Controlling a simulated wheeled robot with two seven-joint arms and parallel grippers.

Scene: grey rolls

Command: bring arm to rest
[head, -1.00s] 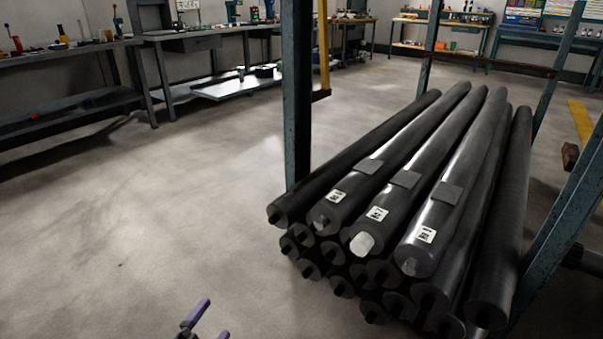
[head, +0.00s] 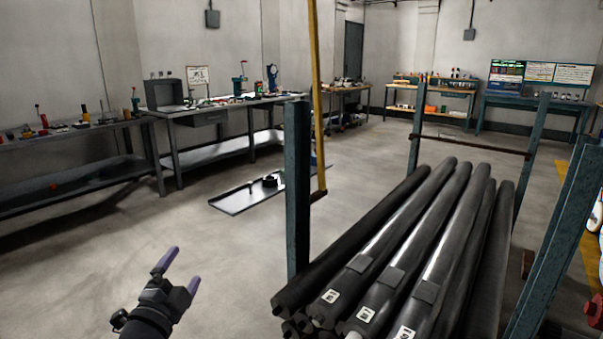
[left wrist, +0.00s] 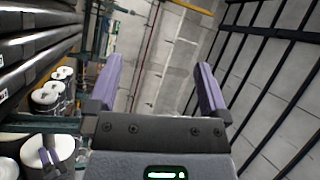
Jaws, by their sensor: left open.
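My left gripper (head: 178,272) is at the lower left of the head view, in front of bare floor. Its two purple fingers are spread, with nothing between them. They also show apart and empty in the left wrist view (left wrist: 158,88). The stack of grey rolls (head: 425,245) lies to the right of my gripper, well apart from it. Several rolls carry white labels and grey patches. The near ends of the lower rolls are cut off by the picture's bottom edge.
Blue-green posts (head: 297,190) of a rack stand around the rolls. A dark tray (head: 238,203) lies on the floor behind. Workbenches (head: 215,112) line the left and back walls.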

